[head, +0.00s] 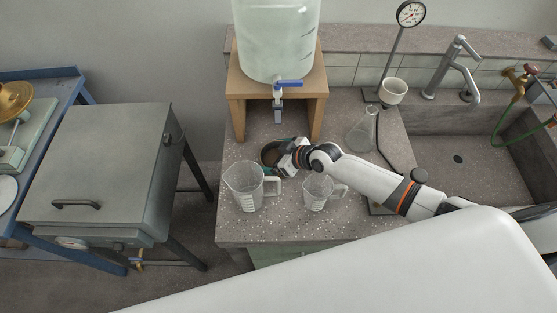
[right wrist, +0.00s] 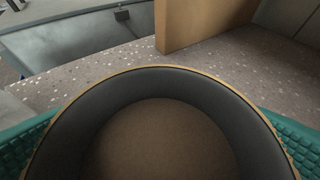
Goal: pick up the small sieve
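The small sieve is a round, dark-walled bowl with a thin tan rim and a brown bottom. In the head view the sieve (head: 269,154) is on the left side of my right gripper (head: 279,158), over the bench below the wooden stand. In the right wrist view the sieve (right wrist: 160,135) fills the lower middle. Green finger pads press close against both its sides, so my right gripper is shut on it. I cannot tell whether its underside touches the bench. My left gripper is not in view.
Two clear measuring jugs (head: 243,187) (head: 318,191) stand near the bench's front. A wooden stand (head: 236,98) holds a large water container (head: 275,38) behind. A glass flask (head: 362,133) stands right of the stand. A sink (head: 465,160) is at right, a grey lidded box (head: 105,150) at left.

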